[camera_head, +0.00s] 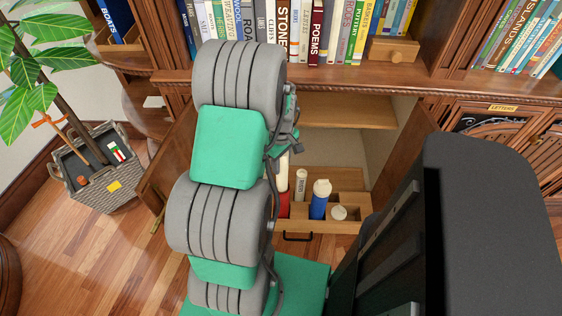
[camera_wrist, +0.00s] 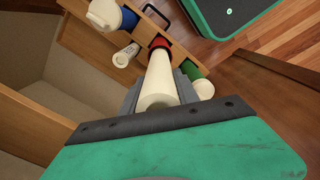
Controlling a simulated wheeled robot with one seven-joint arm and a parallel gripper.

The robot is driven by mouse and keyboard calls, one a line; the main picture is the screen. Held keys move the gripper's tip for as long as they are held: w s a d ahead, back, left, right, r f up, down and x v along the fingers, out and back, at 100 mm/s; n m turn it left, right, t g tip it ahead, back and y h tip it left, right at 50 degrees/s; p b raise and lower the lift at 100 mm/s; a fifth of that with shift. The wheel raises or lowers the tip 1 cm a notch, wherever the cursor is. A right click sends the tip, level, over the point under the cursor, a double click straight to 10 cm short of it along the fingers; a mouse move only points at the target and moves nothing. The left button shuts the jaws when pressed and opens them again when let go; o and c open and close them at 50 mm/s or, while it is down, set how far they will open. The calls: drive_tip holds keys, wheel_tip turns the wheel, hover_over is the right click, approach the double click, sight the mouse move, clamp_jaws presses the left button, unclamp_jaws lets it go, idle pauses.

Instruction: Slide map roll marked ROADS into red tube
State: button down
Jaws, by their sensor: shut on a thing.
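My gripper (camera_wrist: 160,88) is shut on a cream map roll (camera_wrist: 160,72), with a grey finger on each side of it. No lettering shows on the held roll. Its far end meets the red tube (camera_wrist: 159,42), whose rim shows around it; I cannot tell how deep it sits. In the head view the roll (camera_head: 283,172) stands roughly upright above the red tube (camera_head: 284,205), partly hidden by my arm. Another cream roll (camera_head: 300,185), with small lettering I cannot read surely, stands just right of it.
A blue tube (camera_head: 319,208) with a white-topped roll stands in the wooden drawer (camera_head: 297,226), beside a short pale roll (camera_head: 339,212). A green tube (camera_wrist: 193,71) is close to my gripper. Open cabinet doors (camera_head: 168,167) flank the drawer. A plant basket (camera_head: 100,188) stands left.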

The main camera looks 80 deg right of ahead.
sight(281, 178)
drive_tip(key=shift+f+b, duration=2.75)
drive_tip(key=shift+f, duration=1.7)
drive_tip(key=c, duration=0.8)
unclamp_jaws()
drive_tip(key=shift+c, duration=0.2)
wheel_tip(281, 178, up, 8)
drive_tip(key=shift+f+p, duration=0.1)
drive_tip(key=shift+p, duration=0.7)
